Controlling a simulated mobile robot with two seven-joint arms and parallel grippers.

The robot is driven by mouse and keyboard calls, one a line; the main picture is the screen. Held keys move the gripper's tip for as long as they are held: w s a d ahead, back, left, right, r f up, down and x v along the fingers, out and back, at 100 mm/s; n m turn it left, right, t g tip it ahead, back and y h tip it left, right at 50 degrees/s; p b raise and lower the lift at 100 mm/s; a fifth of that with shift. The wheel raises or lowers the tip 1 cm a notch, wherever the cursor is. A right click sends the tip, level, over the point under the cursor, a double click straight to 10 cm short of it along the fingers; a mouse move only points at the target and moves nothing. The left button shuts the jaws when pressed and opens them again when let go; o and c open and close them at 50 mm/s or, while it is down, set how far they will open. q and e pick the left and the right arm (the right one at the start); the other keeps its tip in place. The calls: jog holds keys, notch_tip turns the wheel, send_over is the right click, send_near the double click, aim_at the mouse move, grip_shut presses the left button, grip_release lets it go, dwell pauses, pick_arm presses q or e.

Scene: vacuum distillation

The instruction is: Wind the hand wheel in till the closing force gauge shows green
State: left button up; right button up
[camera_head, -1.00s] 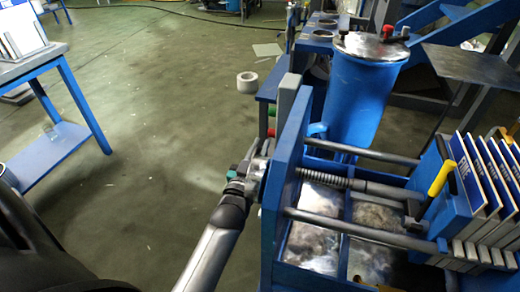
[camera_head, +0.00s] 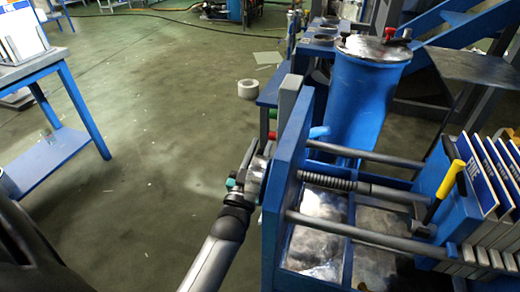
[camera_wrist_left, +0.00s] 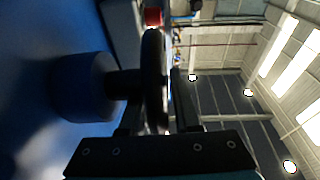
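The hand wheel (camera_head: 257,178) is on the outer face of the blue press end plate (camera_head: 289,165). It shows nearly edge-on. My left gripper (camera_head: 246,180) is at the wheel, coming from the lower left. In the left wrist view the dark wheel rim (camera_wrist_left: 155,80) stands between my two fingers, which look closed on it. The wheel hub (camera_wrist_left: 85,87) is left of the rim. The threaded spindle (camera_head: 328,182) runs from the end plate towards the blue pressure plate (camera_head: 455,210) with a yellow handle (camera_head: 444,178). I cannot make out the force gauge. My right gripper is out of view.
White-and-blue filter plates (camera_head: 480,175) stand at the right. A blue vessel (camera_head: 362,95) with a metal lid is behind the press. A blue table (camera_head: 65,95) is at the left, and a white roll (camera_head: 248,88) lies on the floor. Floor left of the wheel is clear.

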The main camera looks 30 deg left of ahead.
pick_arm(q)
jog(key=shift+o, duration=1.1)
jog(key=shift+s, duration=0.1)
jog(key=shift+s+d+f, duration=0.1)
jog(key=shift+s, duration=0.2)
jog(key=p+v, duration=0.3)
jog(key=v, duration=1.1)
jog(key=shift+s, duration=0.25)
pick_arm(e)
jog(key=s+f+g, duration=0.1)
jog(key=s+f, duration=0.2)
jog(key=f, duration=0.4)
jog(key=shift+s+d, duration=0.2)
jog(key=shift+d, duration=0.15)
pick_arm(q)
jog(key=shift+p, duration=0.3)
